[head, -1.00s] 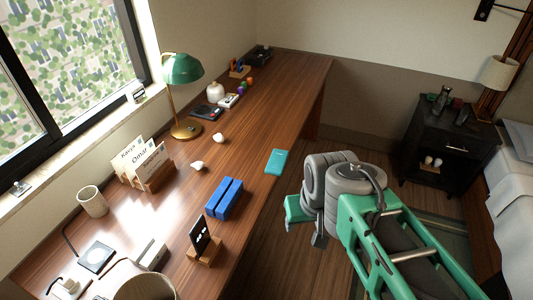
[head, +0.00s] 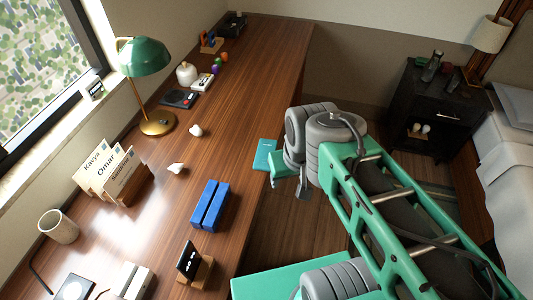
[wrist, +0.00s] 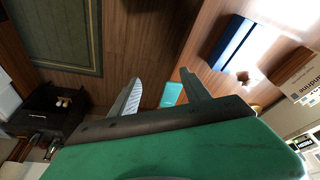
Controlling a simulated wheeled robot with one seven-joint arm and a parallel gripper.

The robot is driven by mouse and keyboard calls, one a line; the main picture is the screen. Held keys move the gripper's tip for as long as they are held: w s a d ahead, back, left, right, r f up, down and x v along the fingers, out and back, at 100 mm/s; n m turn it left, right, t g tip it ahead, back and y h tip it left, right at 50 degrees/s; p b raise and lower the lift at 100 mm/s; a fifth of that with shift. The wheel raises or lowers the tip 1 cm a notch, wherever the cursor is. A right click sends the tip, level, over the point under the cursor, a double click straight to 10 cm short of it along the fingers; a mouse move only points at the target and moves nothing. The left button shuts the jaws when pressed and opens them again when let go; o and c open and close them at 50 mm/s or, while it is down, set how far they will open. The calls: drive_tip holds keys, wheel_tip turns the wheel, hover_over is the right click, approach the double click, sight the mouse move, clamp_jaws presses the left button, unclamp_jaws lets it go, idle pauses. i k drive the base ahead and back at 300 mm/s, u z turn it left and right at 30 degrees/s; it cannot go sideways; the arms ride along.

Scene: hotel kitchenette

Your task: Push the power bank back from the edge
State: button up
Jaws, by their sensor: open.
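The power bank (head: 264,153) is a flat teal slab lying at the right edge of the wooden desk. Its near part is close to my gripper in the head view. My gripper (wrist: 160,77) is open and empty, and the power bank shows between and beyond its fingers in the wrist view (wrist: 171,94). In the head view my gripper (head: 291,187) is just to the right of the power bank, off the desk edge. My wrist and arm hide part of the gripper, and I cannot tell whether it touches the power bank.
On the desk (head: 250,75), a blue slotted block (head: 209,206) stands nearer me and two small white items lie to the left. A green lamp (head: 146,59) and card holder stand by the window. Bare desk lies beyond the power bank. A black nightstand (head: 437,110) is right.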

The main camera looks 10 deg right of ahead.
sight(265, 147)
drive_tip(key=z, duration=0.75)
drive_tip(key=i, duration=0.75)
drive_tip(key=u, duration=3.1)
